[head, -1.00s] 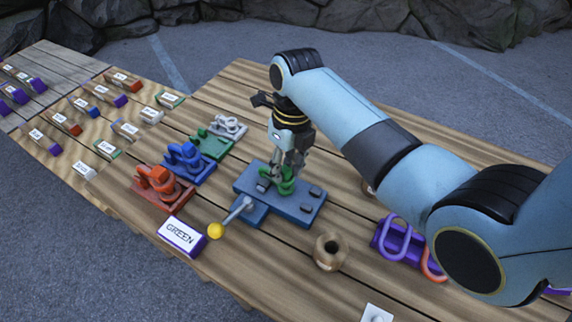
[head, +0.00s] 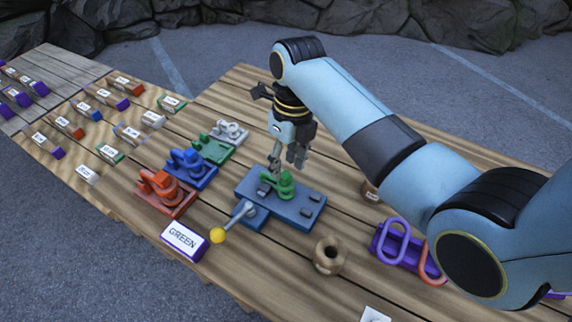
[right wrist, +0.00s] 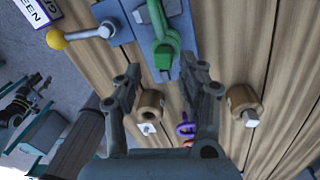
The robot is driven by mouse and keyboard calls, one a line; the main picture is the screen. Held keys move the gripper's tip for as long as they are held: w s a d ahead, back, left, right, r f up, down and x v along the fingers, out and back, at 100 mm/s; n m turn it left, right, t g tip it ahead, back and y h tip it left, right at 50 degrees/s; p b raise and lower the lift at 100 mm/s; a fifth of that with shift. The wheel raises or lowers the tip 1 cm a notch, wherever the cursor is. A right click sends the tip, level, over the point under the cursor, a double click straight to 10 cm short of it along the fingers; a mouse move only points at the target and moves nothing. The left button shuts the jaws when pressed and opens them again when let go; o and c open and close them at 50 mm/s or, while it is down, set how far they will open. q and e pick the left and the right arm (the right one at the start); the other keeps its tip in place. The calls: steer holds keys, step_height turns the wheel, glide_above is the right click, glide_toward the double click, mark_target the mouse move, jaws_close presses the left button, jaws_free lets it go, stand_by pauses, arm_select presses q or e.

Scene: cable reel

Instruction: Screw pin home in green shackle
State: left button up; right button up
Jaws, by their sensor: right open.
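The green shackle (head: 281,186) stands on the blue fixture plate (head: 309,214). It also shows in the right wrist view (right wrist: 163,42), at the top and just beyond my fingertips. I cannot clearly make out its pin or how far in it sits. My right gripper (head: 286,164) is open above the shackle; in the right wrist view the fingers (right wrist: 163,78) are apart with nothing held between them. My left gripper is not in view.
A lever with a yellow ball (head: 218,236) juts from the fixture's front left. A GREEN sign (head: 183,239) stands beside it. Red (head: 165,193), blue (head: 190,170) and green (head: 212,150) stands are at left. A wooden spool (head: 329,256) and purple rack (head: 393,245) are at right.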

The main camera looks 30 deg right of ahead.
mark_target(285, 174)
steer(key=shift+r, duration=0.4)
steer(key=shift+f+b, duration=0.8)
steer(key=shift+f, duration=1.45)
jaws_close()
steer(key=shift+a+m, duration=0.1)
steer(key=shift+m, duration=0.6)
jaws_free()
